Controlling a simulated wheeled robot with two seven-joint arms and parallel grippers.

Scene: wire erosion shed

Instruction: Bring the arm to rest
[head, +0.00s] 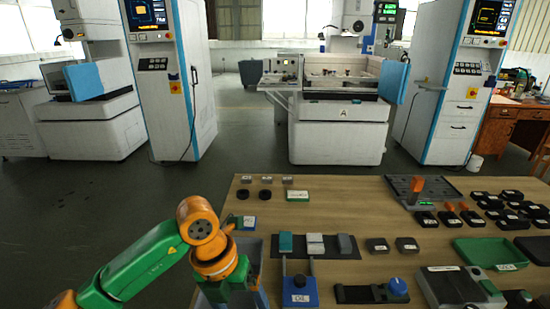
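My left arm (140,262), green with orange joints, comes in from the lower left and bends at an orange elbow-like joint. Its end, with the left gripper (238,290), points down at the near left part of the wooden table (330,215), over a grey-blue bin (256,254). The fingertips are hidden or too low in the picture, so I cannot tell whether they are open or hold anything. My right arm and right gripper are not in view.
Close to the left arm stand a blue block marked with a label (299,292) and a dark mat with blocks (345,246). A green tray (490,252) and several black parts lie at right. Machines (340,120) stand beyond open floor (60,205).

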